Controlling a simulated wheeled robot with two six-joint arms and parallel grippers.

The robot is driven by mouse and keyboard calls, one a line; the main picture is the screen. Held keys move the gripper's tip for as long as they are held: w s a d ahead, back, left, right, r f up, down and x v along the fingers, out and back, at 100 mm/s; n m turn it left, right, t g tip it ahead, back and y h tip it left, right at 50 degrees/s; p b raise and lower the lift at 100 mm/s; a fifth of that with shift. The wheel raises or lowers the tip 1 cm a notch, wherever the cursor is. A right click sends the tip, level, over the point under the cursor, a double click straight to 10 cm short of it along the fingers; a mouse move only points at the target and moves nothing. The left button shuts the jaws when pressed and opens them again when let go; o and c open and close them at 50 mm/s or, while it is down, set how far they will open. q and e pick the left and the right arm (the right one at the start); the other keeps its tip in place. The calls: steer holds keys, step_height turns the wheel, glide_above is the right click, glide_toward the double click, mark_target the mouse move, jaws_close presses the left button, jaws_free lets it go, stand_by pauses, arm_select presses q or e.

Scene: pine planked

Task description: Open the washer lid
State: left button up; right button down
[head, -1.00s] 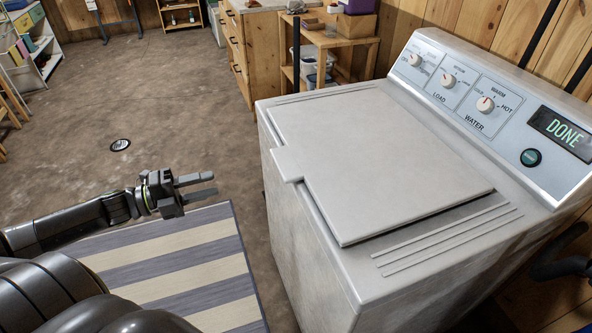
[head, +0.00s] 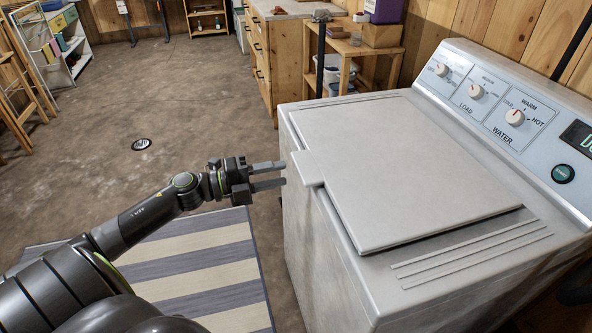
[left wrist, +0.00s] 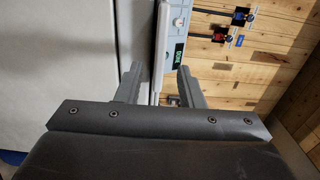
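The washer (head: 345,285) is light grey and stands at the right in the head view. Its lid (head: 405,170) lies closed, with a tab handle (head: 308,168) sticking out over the front edge. My left gripper (head: 285,175) is open and empty, with its fingertips just short of the tab on its left. In the left wrist view the open fingers (left wrist: 158,85) show on either side of the thin lid edge (left wrist: 160,45) in the picture, but I cannot tell whether they reach it. My right gripper is not in view.
The control panel (head: 505,110) with knobs rises along the washer's back. A wooden shelf stand (head: 350,50) and drawer cabinet (head: 262,50) stand beyond it. A striped rug (head: 205,275) lies on the open floor left of the washer.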

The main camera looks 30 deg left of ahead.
mark_target(297, 170)
arm_select(q)
steer(key=shift+p+x, duration=0.6)
steer(key=shift+x, duration=2.05)
steer(key=shift+c, duration=0.3)
jaws_close()
